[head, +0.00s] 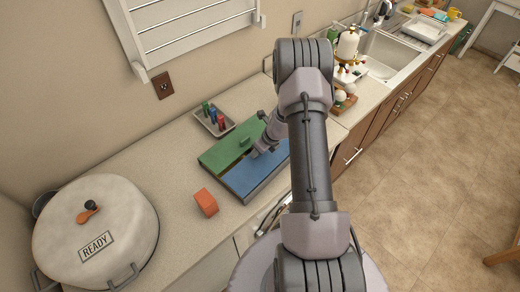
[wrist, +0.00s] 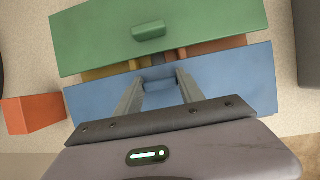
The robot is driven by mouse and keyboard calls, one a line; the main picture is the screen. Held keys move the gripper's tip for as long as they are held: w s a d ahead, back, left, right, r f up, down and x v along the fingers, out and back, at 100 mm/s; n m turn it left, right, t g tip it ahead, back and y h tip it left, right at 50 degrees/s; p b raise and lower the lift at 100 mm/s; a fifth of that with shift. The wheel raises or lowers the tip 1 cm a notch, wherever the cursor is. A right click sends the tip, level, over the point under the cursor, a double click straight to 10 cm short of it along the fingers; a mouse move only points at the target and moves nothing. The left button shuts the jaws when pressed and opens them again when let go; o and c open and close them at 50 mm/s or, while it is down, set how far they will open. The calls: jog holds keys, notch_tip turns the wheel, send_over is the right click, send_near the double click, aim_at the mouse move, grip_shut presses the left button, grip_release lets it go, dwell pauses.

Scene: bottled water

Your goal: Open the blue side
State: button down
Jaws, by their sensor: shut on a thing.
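A low box on the counter has a green panel (head: 222,153) and a blue panel (head: 258,178) side by side. In the wrist view, the green panel (wrist: 215,22) is at the top with its own green handle (wrist: 149,32), and the blue panel (wrist: 232,82) is below it. A gap between the panels shows yellow, dark and orange parts inside. My gripper (wrist: 160,79) is shut on the blue handle (wrist: 160,87), one finger on each side. In the head view, my gripper (head: 257,152) is over the box, and my arm hides its right end.
An orange block (head: 206,203) stands left of the box, apart from it. A tray (head: 213,122) with several small coloured items is behind the box. A large pot (head: 95,230) marked READY stands at the left. A sink (head: 385,55) is farther right.

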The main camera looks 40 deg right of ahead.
jog(key=shift+a+f, duration=0.1)
jog(key=c, duration=0.7)
grip_release()
jog(key=shift+r, duration=0.45)
jog(key=p+v, duration=0.3)
jog(key=v, duration=1.3)
jog(key=shift+s+r+p, duration=0.25)
jog(key=shift+p, duration=0.1)
